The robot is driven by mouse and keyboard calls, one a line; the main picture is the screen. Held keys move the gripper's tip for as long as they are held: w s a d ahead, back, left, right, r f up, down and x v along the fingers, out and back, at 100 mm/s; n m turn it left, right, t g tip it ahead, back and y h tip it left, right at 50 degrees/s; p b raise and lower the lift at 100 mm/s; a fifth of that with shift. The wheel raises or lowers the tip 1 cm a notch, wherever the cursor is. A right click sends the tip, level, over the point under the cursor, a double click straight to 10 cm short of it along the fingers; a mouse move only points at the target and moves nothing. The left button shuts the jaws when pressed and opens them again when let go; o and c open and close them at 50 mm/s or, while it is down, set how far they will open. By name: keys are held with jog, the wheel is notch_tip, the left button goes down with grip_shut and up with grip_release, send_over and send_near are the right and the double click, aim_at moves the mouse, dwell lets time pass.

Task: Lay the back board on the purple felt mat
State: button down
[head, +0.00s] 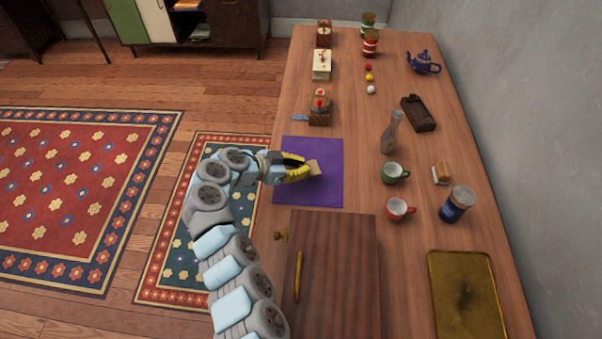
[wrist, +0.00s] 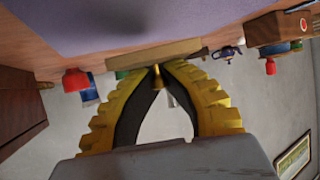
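The purple felt mat (head: 320,195) lies flat on the table's left side and fills the top of the wrist view (wrist: 120,25). A small light wooden board (head: 314,167) is at my gripper's tips, over the mat's right middle part. In the wrist view, the board (wrist: 135,56) shows edge-on, close against the mat; I cannot tell whether they touch. My gripper (head: 308,170) comes in from the left. Its yellow fingers (wrist: 157,70) are closed together on a small brass knob (wrist: 158,84) at the board. The board's far face is hidden.
A wooden cabinet door or box (head: 340,280) lies in front of the mat, and a box with a red top (head: 320,106) stands behind it. A glass bottle (head: 391,132), green cup (head: 395,172) and red cup (head: 399,208) stand to the right. Bare table separates them from the mat.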

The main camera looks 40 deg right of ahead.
jog(key=shift+f, duration=0.15)
jog(key=shift+w+f, duration=0.1)
jog(key=shift+f, duration=0.1)
jog(key=shift+f+b, duration=0.5)
jog(key=shift+f, duration=0.95)
jog(key=shift+f, duration=0.2)
jog(key=c, duration=1.2)
grip_release()
jog(key=shift+c, duration=0.2)
jog(key=shift+r, duration=0.1)
jog(key=shift+r, duration=0.15)
jog(key=shift+w+a+r, duration=0.15)
jog(key=shift+a+r, duration=0.05)
jog(key=p+v, duration=0.2)
jog(key=v, duration=0.9)
jog(key=shift+a, duration=0.15)
